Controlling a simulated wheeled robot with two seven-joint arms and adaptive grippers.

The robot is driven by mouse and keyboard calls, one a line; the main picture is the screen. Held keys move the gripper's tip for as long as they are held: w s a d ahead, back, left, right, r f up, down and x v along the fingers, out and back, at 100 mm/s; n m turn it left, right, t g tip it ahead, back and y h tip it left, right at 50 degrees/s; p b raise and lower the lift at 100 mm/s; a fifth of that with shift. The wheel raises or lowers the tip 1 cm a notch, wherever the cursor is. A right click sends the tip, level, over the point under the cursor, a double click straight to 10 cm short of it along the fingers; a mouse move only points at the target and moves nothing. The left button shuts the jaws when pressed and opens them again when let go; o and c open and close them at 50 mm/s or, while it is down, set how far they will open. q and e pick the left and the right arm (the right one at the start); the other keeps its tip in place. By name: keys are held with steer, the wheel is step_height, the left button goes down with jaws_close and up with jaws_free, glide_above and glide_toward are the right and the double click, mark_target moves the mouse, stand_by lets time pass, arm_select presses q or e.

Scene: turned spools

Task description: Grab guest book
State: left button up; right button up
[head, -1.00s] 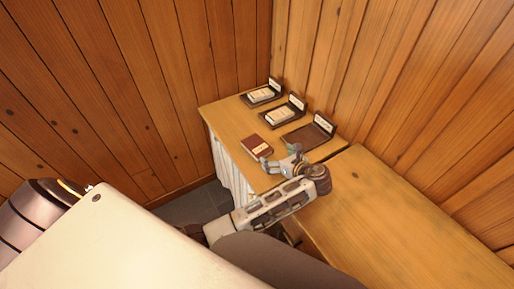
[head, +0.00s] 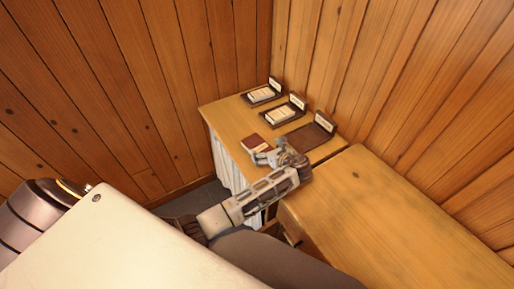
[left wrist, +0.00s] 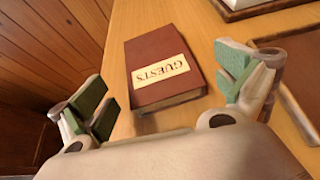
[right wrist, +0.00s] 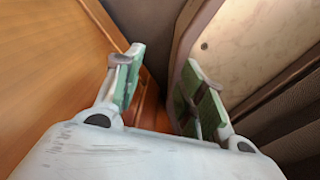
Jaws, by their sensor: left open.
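The guest book (left wrist: 155,60) is a dark red book with a cream label reading GUESTS. It lies flat on the wooden table top, and it also shows in the head view (head: 256,143), partly behind my left gripper. My left gripper (head: 262,155) is open at the near side of the book. In the left wrist view its green-padded fingertips (left wrist: 165,95) stand wide apart, one on either side of the book, with gaps to it. My right gripper (right wrist: 158,85) is open and empty beside a wooden surface, away from the book.
Two dark trays with cream-topped books (head: 262,95) (head: 281,116) stand at the back of the table (head: 228,116). A dark empty tray (head: 307,138) stands nearer on the right. A second wooden table (head: 400,215) adjoins on the right. Plank walls close the corner behind.

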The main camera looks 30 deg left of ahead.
mark_target(258, 146)
steer(key=shift+d, duration=0.2)
steer(key=shift+d, duration=0.1)
arm_select(q)
steer(key=shift+a, duration=0.25)
steer(key=x, duration=0.3)
steer(key=shift+a+f, duration=0.1)
steer(key=shift+a, duration=0.2)
steer(key=shift+w+a+f, duration=0.25)
steer(key=shift+w+a, duration=0.05)
steer(key=shift+a, duration=0.1)
arm_select(e)
steer(key=shift+w+a, duration=0.15)
steer(key=shift+a, duration=0.4)
steer(key=shift+d, duration=0.1)
arm_select(q)
steer(key=c, duration=1.1)
arm_select(e)
steer(key=shift+s+d, duration=0.35)
steer(key=shift+d, duration=0.35)
